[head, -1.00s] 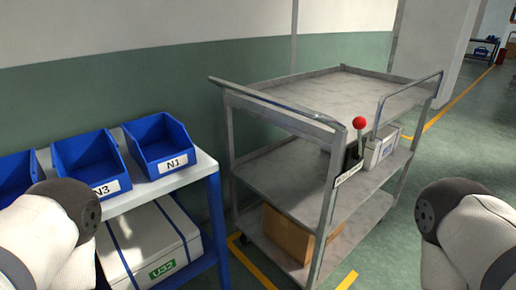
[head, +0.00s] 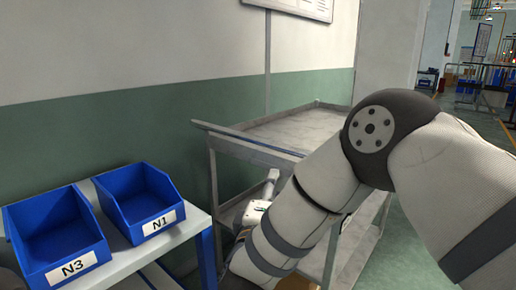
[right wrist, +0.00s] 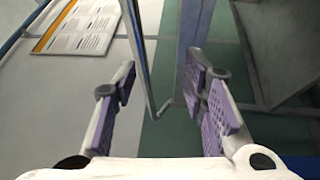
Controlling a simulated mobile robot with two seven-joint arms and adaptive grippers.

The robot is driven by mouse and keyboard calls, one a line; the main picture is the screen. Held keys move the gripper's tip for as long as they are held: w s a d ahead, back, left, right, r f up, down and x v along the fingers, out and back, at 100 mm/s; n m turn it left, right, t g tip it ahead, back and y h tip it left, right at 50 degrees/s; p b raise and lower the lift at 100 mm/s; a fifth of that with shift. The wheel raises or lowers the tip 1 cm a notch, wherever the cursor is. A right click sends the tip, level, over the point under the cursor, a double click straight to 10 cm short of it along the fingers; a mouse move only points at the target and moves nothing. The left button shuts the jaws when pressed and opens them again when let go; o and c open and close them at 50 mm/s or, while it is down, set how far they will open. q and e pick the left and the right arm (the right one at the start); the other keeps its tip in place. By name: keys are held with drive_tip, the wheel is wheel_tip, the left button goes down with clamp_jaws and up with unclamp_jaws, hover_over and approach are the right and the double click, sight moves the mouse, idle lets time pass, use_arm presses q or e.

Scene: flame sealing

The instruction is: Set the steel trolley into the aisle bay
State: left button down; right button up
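The steel trolley (head: 300,128) stands against the wall, its grey top shelf empty. My right arm crosses in front of it and hides much of its right side and lower shelves. My right gripper (head: 262,200) is partly visible at the trolley's near left side. In the right wrist view my right gripper (right wrist: 162,65) is open, with purple pads apart. A thin metal tube (right wrist: 146,70) shows between the fingers; I cannot tell whether it touches them. My left gripper is out of view. The red-knobbed lever and the marked bay near the trolley are hidden.
A bench (head: 200,222) with blue bins N1 (head: 147,203) and N3 (head: 58,236) stands close left of the trolley. A notice board (head: 295,8) hangs on the wall behind. Open aisle floor lies to the right, with barriers farther back.

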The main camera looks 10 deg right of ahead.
sight(284, 152)
drive_tip(key=shift+h, duration=0.7)
drive_tip(key=x, duration=0.4)
drive_tip(key=r+b+x, duration=0.1)
drive_tip(key=x, duration=0.3)
drive_tip(key=r+x, duration=0.1)
drive_tip(key=x, duration=0.3)
drive_tip(key=shift+s+r, duration=0.25)
drive_tip(key=shift+w+d+r, duration=0.1)
drive_tip(key=shift+w+r, duration=0.1)
drive_tip(key=shift+w, duration=0.1)
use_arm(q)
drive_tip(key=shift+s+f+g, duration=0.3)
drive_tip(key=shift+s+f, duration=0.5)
use_arm(e)
clamp_jaws()
